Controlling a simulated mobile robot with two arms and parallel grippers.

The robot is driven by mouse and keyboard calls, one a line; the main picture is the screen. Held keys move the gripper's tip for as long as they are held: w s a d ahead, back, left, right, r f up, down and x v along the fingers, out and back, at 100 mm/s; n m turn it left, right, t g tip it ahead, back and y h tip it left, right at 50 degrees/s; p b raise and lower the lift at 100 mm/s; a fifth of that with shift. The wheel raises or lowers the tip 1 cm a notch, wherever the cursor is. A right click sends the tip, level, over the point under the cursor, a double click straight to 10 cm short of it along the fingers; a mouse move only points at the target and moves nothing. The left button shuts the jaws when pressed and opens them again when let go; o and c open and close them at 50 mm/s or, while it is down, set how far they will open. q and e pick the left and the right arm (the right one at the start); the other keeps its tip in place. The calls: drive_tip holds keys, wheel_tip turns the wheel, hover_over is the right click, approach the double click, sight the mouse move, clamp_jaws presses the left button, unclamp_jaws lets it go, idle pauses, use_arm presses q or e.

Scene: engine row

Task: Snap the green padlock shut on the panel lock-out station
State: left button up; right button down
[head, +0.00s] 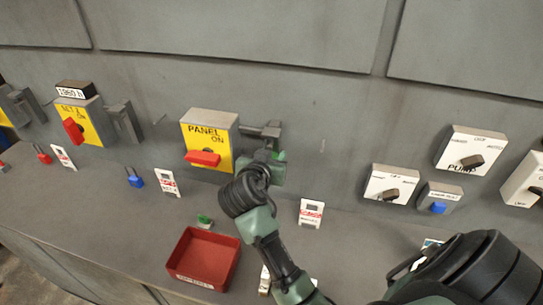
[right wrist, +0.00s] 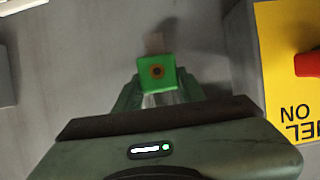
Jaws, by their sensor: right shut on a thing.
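The panel lock-out station (head: 208,140) is a yellow-faced grey box marked PANEL ON, with a red handle lying level. A grey hasp bracket (head: 262,130) sticks out from the wall on its right. My right gripper (head: 273,160) is just below this bracket, to the right of the box. In the right wrist view it is shut on a green padlock (right wrist: 157,72), which shows a dark round keyhole. The padlock's shackle is mostly hidden, so I cannot tell whether it is through the bracket. My left gripper is not in view.
A red tray (head: 186,270) sits on the ledge, with another green padlock (head: 204,219) behind it. A blue padlock (head: 135,178) and white tags (head: 311,212) stand along the ledge. A PUMP switch box (head: 470,150) is on the wall at right.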

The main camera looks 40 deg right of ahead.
drive_tip(key=shift+r+p, duration=1.15)
drive_tip(key=shift+r, duration=0.25)
drive_tip(key=shift+f, duration=0.2)
drive_tip(key=shift+f+b, duration=0.4)
drive_tip(key=shift+b, duration=0.05)
drive_tip(key=c, duration=0.8)
unclamp_jaws()
drive_tip(key=shift+o, duration=0.2)
